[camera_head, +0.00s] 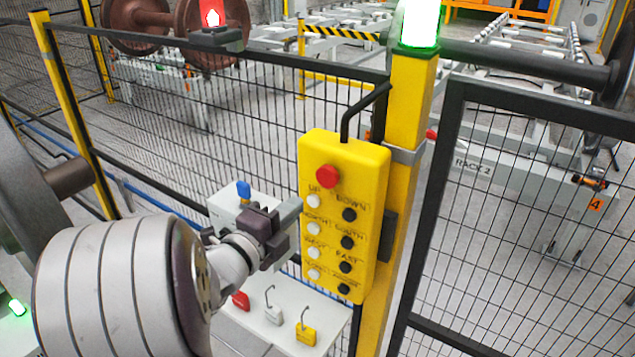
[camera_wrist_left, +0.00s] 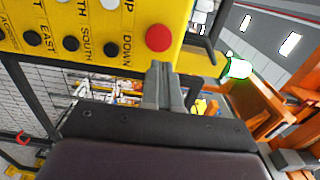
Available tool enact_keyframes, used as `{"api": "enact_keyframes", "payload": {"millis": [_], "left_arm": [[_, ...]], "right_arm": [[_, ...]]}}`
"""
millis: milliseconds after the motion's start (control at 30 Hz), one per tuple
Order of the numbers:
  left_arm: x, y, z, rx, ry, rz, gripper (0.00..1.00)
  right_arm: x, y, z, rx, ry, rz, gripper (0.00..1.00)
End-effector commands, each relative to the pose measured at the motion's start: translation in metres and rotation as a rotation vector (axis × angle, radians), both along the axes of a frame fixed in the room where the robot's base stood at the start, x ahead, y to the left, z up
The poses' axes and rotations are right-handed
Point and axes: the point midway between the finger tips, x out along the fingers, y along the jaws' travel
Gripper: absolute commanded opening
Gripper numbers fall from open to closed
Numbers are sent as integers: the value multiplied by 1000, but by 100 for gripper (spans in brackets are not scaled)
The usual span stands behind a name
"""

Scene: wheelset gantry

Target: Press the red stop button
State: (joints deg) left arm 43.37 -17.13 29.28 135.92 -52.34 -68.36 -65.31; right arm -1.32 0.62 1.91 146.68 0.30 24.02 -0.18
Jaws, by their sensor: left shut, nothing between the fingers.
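The red stop button (camera_head: 327,176) is a round red knob at the top of a yellow control box (camera_head: 345,152). Below it are rows of white and black buttons with labels such as UP, DOWN and SOUTH. In the left wrist view the red button (camera_wrist_left: 159,38) sits just beyond my fingertips. My left gripper (camera_head: 295,212) is shut and empty, close to the box's left edge and lower than the red button in the head view. In the left wrist view its fingers (camera_wrist_left: 160,68) point toward the button; I cannot tell whether they touch the box. My right gripper is not in view.
The box hangs on a yellow post (camera_head: 408,100) with a lit green lamp (camera_head: 420,22). Black mesh fence panels (camera_head: 230,110) stand on both sides. A white shelf (camera_head: 285,318) below holds red, grey and yellow padlocks. A blue-topped item (camera_head: 243,190) is behind my gripper.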

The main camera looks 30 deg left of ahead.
Motion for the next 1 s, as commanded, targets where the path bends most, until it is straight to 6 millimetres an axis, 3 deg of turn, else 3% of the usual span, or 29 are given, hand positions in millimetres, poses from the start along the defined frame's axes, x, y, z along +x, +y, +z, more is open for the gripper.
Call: {"api": "enact_keyframes", "payload": {"millis": [200, 400, 600, 867, 1000], "left_arm": [[48, -4, 3, -3, 4, -5, 0], [78, -6, 2, -1, 2, -2, 0], [89, -6, -1, -1, 1, 0, 0], [89, -6, -2, -1, 1, 1, 0], [100, -7, -9, 3, -2, -1, 0]], "right_arm": [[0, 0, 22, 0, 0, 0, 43], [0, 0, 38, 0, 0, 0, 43], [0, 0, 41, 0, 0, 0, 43], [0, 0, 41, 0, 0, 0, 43], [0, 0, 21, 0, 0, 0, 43]]}}
